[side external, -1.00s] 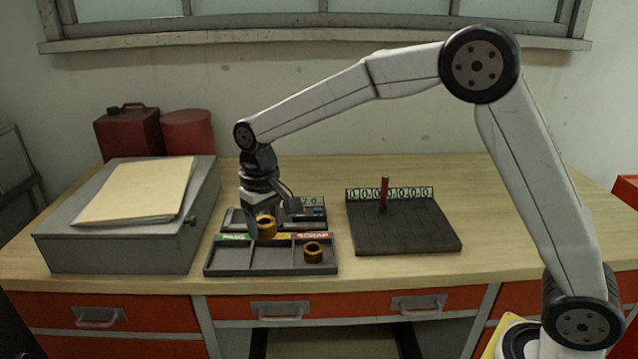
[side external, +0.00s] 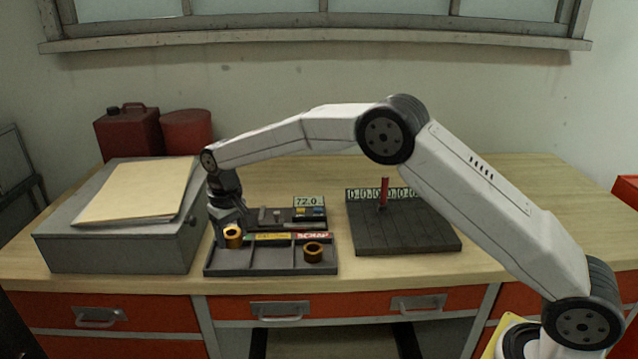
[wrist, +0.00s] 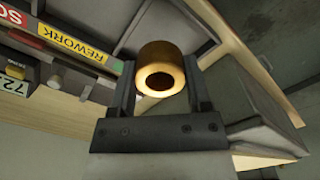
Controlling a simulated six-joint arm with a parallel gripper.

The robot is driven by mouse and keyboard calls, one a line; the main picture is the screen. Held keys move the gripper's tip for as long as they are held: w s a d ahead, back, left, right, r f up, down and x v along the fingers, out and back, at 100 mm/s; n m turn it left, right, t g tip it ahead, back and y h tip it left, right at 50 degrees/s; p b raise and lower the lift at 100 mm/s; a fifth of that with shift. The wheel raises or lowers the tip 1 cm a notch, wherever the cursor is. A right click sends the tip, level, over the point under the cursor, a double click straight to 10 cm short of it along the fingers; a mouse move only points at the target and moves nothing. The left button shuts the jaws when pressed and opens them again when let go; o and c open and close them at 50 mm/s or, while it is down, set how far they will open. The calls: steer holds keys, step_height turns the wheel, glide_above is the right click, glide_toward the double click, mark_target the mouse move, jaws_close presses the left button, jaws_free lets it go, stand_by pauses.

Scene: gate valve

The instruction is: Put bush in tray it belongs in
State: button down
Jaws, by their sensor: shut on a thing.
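A brass-coloured bush (side external: 232,236) with a round bore is held between the two fingers of my gripper (side external: 226,226). In the wrist view the bush (wrist: 161,68) sits between the dark jaws (wrist: 160,64), its bore end facing the camera. The grey sorting tray (side external: 270,271) has three compartments. A yellow REWORK label (wrist: 78,43) marks the middle and a red SCRAP label (side external: 313,236) the right. My gripper and bush are at the left compartment, hiding its label. I cannot tell whether the bush touches the tray floor.
A second brass bush (side external: 314,252) stands in the SCRAP compartment. Behind the tray is a measuring device with a display (side external: 309,201) reading 72.0. A grey box (side external: 120,240) with a folder stands close left. A dark slab (side external: 405,230) with a red peg (side external: 384,192) is right.

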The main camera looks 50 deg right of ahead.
mark_target(231, 260)
steer(key=shift+w+a+f, duration=0.15)
steer(key=shift+w+f, duration=0.55)
steer(key=shift+w+f, duration=0.2)
steer(key=shift+f, duration=1.65)
steer(key=shift+f, duration=0.15)
jaws_free()
step_height(231, 260, up, 12)
steer(key=shift+r, duration=0.15)
